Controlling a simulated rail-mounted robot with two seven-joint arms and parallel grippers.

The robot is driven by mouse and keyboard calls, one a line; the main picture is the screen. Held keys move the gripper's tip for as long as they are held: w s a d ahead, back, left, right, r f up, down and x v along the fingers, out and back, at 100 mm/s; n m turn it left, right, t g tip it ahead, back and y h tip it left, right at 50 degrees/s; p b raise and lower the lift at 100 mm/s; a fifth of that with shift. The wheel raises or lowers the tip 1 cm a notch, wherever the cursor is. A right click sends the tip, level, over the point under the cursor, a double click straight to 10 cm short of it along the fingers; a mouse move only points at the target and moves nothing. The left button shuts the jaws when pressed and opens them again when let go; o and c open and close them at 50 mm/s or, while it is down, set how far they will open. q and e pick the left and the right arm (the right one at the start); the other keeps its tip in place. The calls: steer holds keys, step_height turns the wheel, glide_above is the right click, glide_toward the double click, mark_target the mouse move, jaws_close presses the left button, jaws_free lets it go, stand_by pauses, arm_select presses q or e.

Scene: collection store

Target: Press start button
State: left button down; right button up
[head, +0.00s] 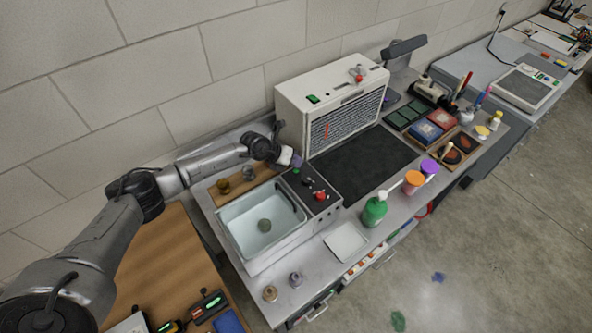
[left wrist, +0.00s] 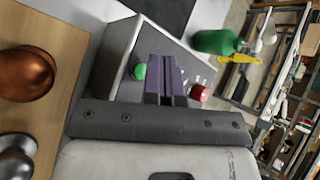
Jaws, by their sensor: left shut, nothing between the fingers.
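A small control panel (head: 312,192) sits beside the sink basin on the bench. In the left wrist view, the panel (left wrist: 118,52) carries a green button (left wrist: 138,71) and a red button (left wrist: 200,93). The red button also shows in the head view (head: 320,195); the green one is hard to make out there. No label reading start is legible. My left gripper (head: 297,163) is over the panel's back end. Its purple fingers (left wrist: 166,80) are shut and empty, between the two buttons in the wrist picture; contact cannot be told. My right gripper is out of view.
A white basin (head: 230,218) lies left of the panel. A white cabinet (head: 300,90) with a grille, green switch and red knob stands behind a dark mat (head: 365,165). A green bottle (head: 374,211) and orange-lidded jar (head: 413,180) stand to the right.

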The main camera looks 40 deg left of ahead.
arm_select(q)
steer(key=shift+f, duration=0.1)
steer(key=shift+f, duration=0.35)
steer(key=shift+f, duration=0.1)
stand_by(0.5)
steer(key=shift+f+b, duration=0.35)
steer(key=shift+r, duration=0.1)
stand_by(0.4)
steer(key=shift+r+p, duration=0.8)
steer(key=shift+p, duration=0.1)
